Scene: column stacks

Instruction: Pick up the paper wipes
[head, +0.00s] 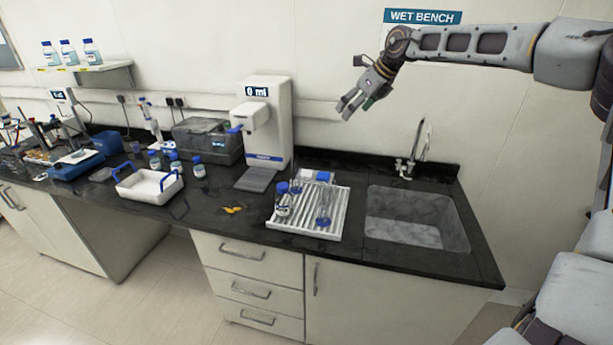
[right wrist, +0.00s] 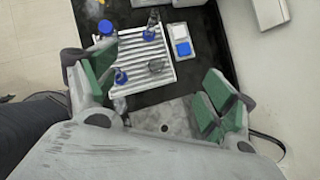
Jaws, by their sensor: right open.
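A small white and blue pack (head: 318,176), which I take to be the paper wipes, lies on the black bench behind the white ribbed drying rack (head: 333,231). The rack's bottles partly hide it in the head view. In the right wrist view the pack (right wrist: 181,38) shows beside the rack, with a white part and a blue part. My right gripper (head: 352,104) is open and empty, high above the bench near the wall, above and to the right of the pack. In its wrist view the green-padded fingers (right wrist: 157,85) are spread wide. My left gripper is out of view.
Blue-capped bottles (head: 283,203) stand on the rack. A sink (head: 418,215) with a tap (head: 412,155) is to its right. A white dispenser (head: 265,130) stands at the left. A white tray (head: 148,190) and small yellow pieces (head: 232,210) lie further left.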

